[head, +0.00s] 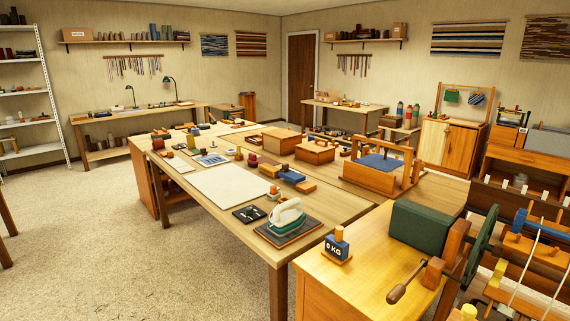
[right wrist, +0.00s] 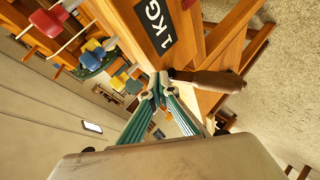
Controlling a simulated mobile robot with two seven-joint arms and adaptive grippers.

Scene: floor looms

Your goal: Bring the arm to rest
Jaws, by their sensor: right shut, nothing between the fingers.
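My right gripper (right wrist: 158,88) shows in the right wrist view. Its green fingers are closed together with nothing between them. A brown wooden handle (right wrist: 210,80) lies close by the fingertips on the right of that picture; I cannot tell whether they touch it. Neither gripper and no arm shows in the head view, and my left gripper is in neither view.
In the head view a wooden crank handle (head: 407,282) and green wheel (head: 481,244) stand at the right by a dark green block (head: 421,224). The carpet (head: 130,255) at left is clear.

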